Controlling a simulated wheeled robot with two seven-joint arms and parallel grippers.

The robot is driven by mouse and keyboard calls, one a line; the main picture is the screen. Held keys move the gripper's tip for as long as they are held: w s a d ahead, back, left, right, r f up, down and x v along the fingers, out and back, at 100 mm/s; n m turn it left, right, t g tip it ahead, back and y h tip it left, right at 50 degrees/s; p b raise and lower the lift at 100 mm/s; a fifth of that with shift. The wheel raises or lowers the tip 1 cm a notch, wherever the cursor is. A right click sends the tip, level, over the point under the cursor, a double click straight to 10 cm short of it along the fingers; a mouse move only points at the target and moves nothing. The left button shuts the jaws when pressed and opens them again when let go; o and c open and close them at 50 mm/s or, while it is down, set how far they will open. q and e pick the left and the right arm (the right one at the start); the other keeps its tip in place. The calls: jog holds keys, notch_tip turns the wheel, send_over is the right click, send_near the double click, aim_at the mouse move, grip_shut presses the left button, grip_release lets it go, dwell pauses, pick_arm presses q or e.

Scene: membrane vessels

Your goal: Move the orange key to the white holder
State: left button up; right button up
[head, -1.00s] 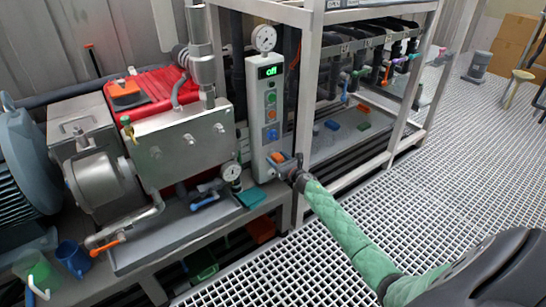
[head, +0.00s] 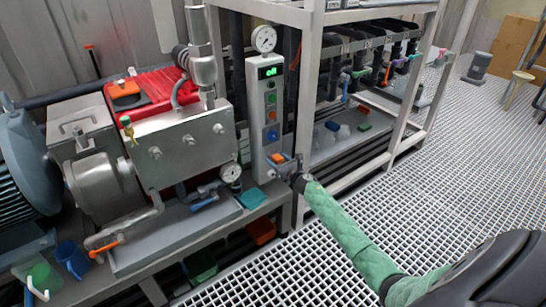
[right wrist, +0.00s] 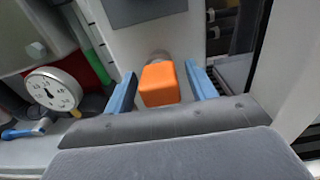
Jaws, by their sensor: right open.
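The orange key (head: 277,158) is on the lower front of the pale control panel (head: 256,135). In the right wrist view it is an orange block (right wrist: 160,84) on a round grey mount. My right gripper (head: 284,162) is at the panel, its blue fingers (right wrist: 162,85) apart on either side of the key. A gap shows at each side, most clearly on the right. My left gripper is not in view. I cannot pick out a white holder for certain.
A pressure gauge (head: 231,173) and a blue-handled valve (head: 203,202) are left of the panel. A steel rack (head: 310,110) stands close to its right. A teal tray (head: 251,197) lies below. The grated floor (head: 440,170) at right is mostly clear.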

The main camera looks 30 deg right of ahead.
aim_at(280, 162)
dwell(0.8)
grip_shut()
jog(key=shift+s+d, duration=0.15)
jog(key=shift+s, duration=1.35)
jog(key=shift+s+d, duration=0.1)
jog(key=shift+s, duration=1.4)
jog(key=shift+w+a+r, duration=0.1)
jog(key=shift+a+r, duration=0.1)
jog(key=shift+a, duration=0.1)
jog(key=s+a+r, duration=0.2)
jog(key=a+r, duration=0.2)
jog(key=a, duration=0.6)
jog(key=s+a+r, duration=0.2)
jog(key=a+r, duration=0.3)
jog(key=a, duration=0.6)
jog(key=s+a+r+h, duration=0.1)
jog(key=s+a+r, duration=0.2)
jog(key=a, duration=0.7)
notch_tip(280, 162, up, 2)
jog(key=shift+a+r+m, duration=0.25)
jog(key=shift+a+m, duration=0.15)
jog(key=shift+s, duration=0.1)
